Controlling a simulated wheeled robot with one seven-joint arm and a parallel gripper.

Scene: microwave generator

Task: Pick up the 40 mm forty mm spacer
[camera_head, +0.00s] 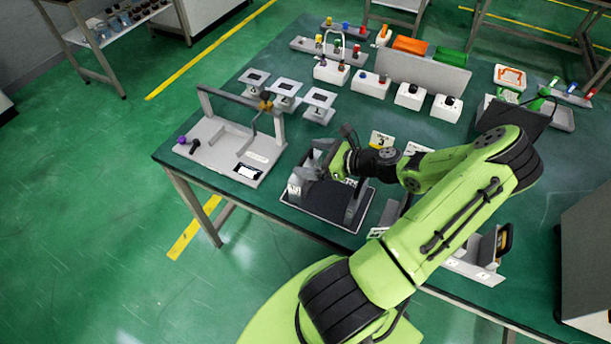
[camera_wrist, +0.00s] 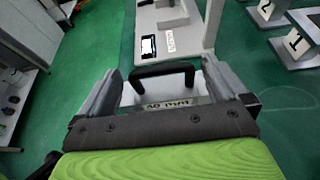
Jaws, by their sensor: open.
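The 40 mm spacer (camera_wrist: 178,104) shows in the wrist view as a pale block with a black handle (camera_wrist: 163,72) and a label that reads upside down. It lies between the two grey fingers of my gripper (camera_wrist: 160,84), which is open. I cannot tell whether either finger touches it. In the head view my gripper (camera_head: 316,170) is low over the dark tray (camera_head: 325,205) near the table's front edge. A pale labelled block (camera_head: 294,186), apparently the spacer, shows at the tray's left side. My gripper and wrist hide part of it.
A white fixture with an upright frame (camera_head: 222,147) stands left of the tray. Small white stands (camera_head: 319,103) are behind it. Grey parts with a dark-edged piece (camera_head: 490,250) are at the right front. Numbered stands (camera_wrist: 292,45) show in the wrist view.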

